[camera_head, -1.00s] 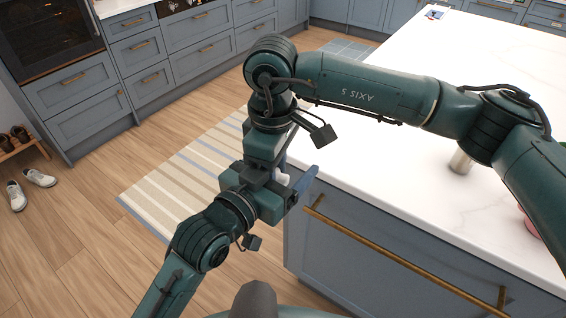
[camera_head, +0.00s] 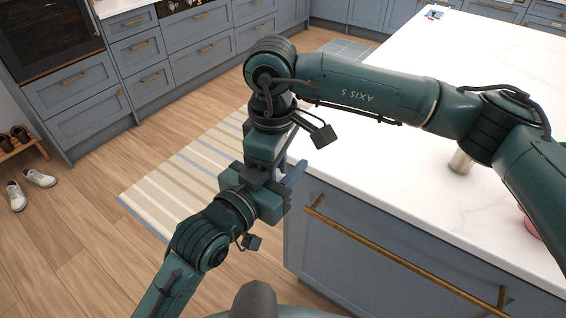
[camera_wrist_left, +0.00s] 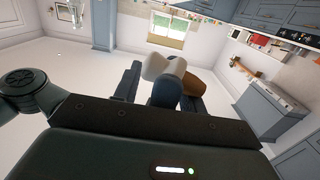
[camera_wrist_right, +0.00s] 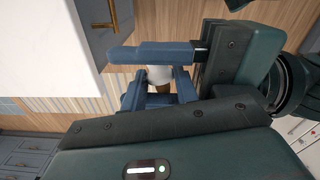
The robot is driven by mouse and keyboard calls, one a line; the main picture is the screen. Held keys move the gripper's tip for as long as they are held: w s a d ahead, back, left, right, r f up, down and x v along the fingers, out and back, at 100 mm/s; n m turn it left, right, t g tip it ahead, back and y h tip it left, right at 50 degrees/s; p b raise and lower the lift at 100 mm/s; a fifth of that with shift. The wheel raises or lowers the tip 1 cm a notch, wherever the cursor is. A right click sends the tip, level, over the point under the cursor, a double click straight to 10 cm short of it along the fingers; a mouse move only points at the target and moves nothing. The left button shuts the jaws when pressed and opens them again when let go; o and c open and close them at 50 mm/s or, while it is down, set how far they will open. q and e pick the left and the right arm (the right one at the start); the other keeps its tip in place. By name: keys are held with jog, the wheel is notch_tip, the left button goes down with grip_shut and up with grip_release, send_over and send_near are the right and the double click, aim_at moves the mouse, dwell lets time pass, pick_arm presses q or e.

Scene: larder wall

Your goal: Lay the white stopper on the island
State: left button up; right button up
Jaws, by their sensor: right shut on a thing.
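The white stopper shows in the right wrist view (camera_wrist_right: 158,76), held between the blue fingers of my right gripper (camera_wrist_right: 158,90). In the left wrist view a pale rounded piece of it (camera_wrist_left: 165,67) shows, with a brown shape beside it. My left gripper (camera_head: 290,173) is crossed close against the right one, its long blue fingers apart on either side of the stopper. In the head view the stopper is hidden behind fingers. The white-topped island (camera_head: 430,190) is just right of both grippers, its near-left corner beside the fingertips.
The near island top is mostly clear. A metal cylinder (camera_head: 460,162) and a pink item (camera_head: 531,228) stand on it, partly behind my right arm. A brass handle (camera_head: 390,260) runs along the island front. A striped rug (camera_head: 185,185) lies on the floor left.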

pick_arm(q)
jog(key=o, duration=0.9)
jog(key=shift+f, duration=0.2)
jog(key=shift+o, duration=0.3)
jog(key=shift+r, duration=0.1)
jog(key=shift+s+a, duration=0.1)
jog(key=shift+s, duration=0.05)
